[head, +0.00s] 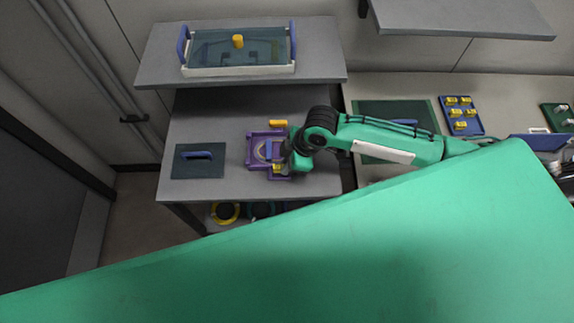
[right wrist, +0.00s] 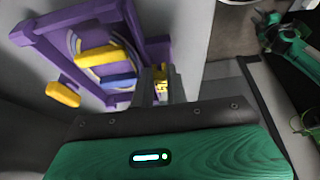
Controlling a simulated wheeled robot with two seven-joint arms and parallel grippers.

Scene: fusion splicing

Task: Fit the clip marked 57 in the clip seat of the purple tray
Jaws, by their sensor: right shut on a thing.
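The purple tray (head: 251,150) lies on the grey table, and it fills the upper left of the right wrist view (right wrist: 40,40). It holds a coiled ring, a blue piece (right wrist: 106,80) and a yellow piece (right wrist: 98,56). My right gripper (head: 286,163) is at the tray's right side. In the right wrist view its fingers (right wrist: 162,88) are shut on a small yellow clip (right wrist: 160,76) beside the tray's edge. The clip's number is not legible, and the fingers partly hide it. I cannot tell if the clip touches the tray.
A dark mat with a blue handle (head: 197,155) lies left of the tray. A lidded box (head: 240,70) stands on the shelf behind. A blue tray (head: 473,128) with several yellow clips is on the right bench. A yellow block (head: 278,123) sits at the purple tray's far edge.

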